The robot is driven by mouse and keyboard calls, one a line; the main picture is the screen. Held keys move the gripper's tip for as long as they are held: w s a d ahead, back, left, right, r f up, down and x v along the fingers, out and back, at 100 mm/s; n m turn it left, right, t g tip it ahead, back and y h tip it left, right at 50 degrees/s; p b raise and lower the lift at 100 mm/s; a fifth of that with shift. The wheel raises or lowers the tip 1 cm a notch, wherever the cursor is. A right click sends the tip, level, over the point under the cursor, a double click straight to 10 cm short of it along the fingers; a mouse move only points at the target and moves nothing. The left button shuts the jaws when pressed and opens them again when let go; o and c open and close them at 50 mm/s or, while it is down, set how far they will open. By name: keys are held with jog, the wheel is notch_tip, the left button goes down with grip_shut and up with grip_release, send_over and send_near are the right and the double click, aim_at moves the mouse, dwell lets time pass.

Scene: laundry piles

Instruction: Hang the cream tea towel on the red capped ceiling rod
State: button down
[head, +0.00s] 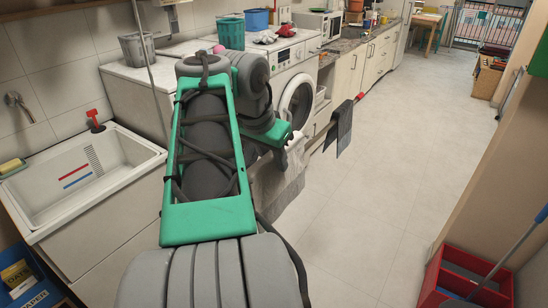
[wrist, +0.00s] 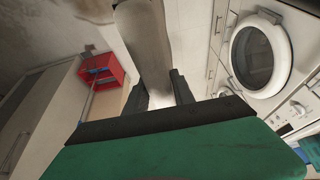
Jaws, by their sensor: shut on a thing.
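My gripper (wrist: 160,92) is shut on a pale cloth, the cream tea towel (wrist: 147,45), which runs away between the two dark fingers in the wrist view. In the head view the towel (head: 280,188) hangs below the green end of my arm, partly hidden by it. A thin dark rod with a red cap (head: 360,96) shows just right of the towel. A dark grey cloth (head: 339,128) hangs over the rod near the cap. My arm hides the rod's other end, and I cannot tell whether the cream towel touches the rod.
A white washing machine (head: 300,72) and counters line the left wall behind my arm. A white sink (head: 75,175) is at left, and a thin grey pole (head: 147,62) stands near it. A red crate (head: 470,278) is at lower right. The middle floor is clear.

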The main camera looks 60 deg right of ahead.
aim_at(267, 158)
jog(key=shift+f+b, duration=1.7)
jog(key=shift+f, duration=0.5)
jog(key=c, duration=1)
grip_release()
jog(key=p+v, duration=0.4)
jog(key=v, duration=0.4)
jog(key=shift+d, duration=0.1)
